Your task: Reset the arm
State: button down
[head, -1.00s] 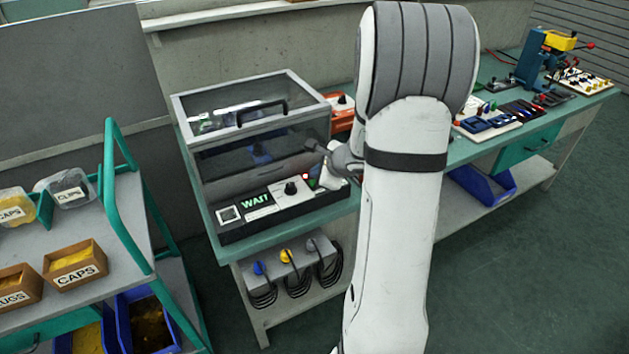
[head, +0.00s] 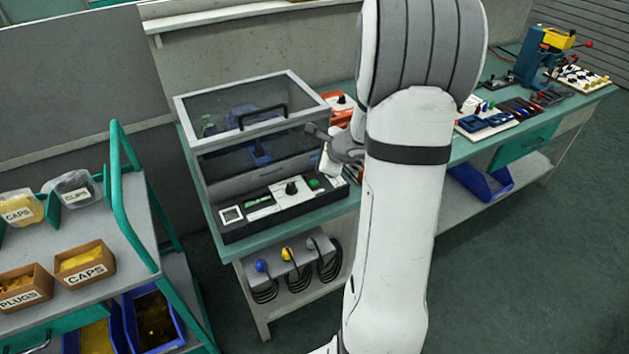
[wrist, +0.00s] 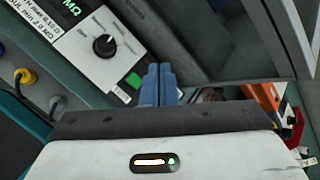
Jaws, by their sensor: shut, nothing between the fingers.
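The tester (head: 255,150) is a grey box with a clear lid, a black handle and a front panel. A black knob (wrist: 104,45) sits left of the green button.
The teal bench (head: 440,165) carries an orange unit (head: 340,101) right of the tester, blue trays (head: 487,123) and a blue press (head: 538,60). A trolley (head: 125,215) with bins of caps and plugs stands at left. Grey floor is clear at lower right.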

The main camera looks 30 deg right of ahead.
dwell(0.4)
jog(key=s+a+r+n+g+y, duration=0.1)
jog(key=s+a+r+n, duration=0.25)
jog(key=a+n, duration=0.2)
jog(key=s+a+r+n+g+y, duration=0.1)
jog(key=s+a+r+n+g, duration=0.1)
jog(key=s+a+n, duration=0.3)
jog(key=s+a+r+n+g, duration=0.1)
jog(key=s+a+r+n, duration=0.15)
jog(key=a, duration=0.35)
jog(key=s+r+n+g+h, duration=0.1)
jog(key=s+n+h, duration=0.3)
jog(key=s+n, duration=0.7)
jog(key=s+g, duration=0.1)
jog(key=s, duration=0.2)
jog(key=shift+r, duration=0.3)
